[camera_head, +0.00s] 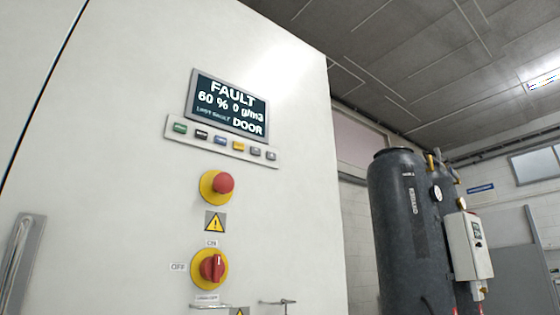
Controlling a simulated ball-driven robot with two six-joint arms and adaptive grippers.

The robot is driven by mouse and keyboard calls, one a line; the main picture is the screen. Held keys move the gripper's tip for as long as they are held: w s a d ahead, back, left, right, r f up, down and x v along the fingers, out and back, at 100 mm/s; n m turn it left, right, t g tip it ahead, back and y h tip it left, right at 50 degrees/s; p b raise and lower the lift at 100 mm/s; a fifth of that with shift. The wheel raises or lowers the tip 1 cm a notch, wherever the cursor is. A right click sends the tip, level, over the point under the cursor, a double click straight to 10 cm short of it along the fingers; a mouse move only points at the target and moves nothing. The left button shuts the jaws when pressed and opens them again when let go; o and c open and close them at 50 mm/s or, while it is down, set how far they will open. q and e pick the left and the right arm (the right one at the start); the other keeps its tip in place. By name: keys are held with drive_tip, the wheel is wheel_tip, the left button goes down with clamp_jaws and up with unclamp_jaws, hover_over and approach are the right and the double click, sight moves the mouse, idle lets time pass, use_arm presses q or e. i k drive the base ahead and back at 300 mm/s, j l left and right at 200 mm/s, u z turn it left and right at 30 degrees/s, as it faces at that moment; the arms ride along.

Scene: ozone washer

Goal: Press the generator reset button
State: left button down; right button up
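The generator cabinet (110,160) fills the left half of the view, its white front seen at an angle. A button strip (166,128) sits below its display (233,103). The strip carries a green button (180,128), a black button (201,133), a blue button (220,139), a yellow button (238,146) and two grey buttons (255,151). Their labels are too small to read, so I cannot tell which one is reset. The display reads FAULT, 60 %, 0 g/m3, a small line that seems to say last fault, and DOOR. Neither gripper shows.
Below the strip are a red mushroom button (223,183) on a yellow ring and a red rotary switch (212,267) on yellow. A metal door handle (20,262) is at lower left. A dark tank (400,230) with a white control box (470,246) stands at right.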

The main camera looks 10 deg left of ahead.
sight(237, 145)
drive_tip(key=i+l+u, duration=0.1)
drive_tip(key=l, duration=0.35)
drive_tip(key=i+l+u, duration=0.1)
drive_tip(key=l, duration=0.35)
drive_tip(key=i+l+u, duration=0.1)
drive_tip(key=l, duration=0.35)
drive_tip(key=i+l+u, duration=0.1)
drive_tip(key=l, duration=0.4)
drive_tip(key=i, duration=0.05)
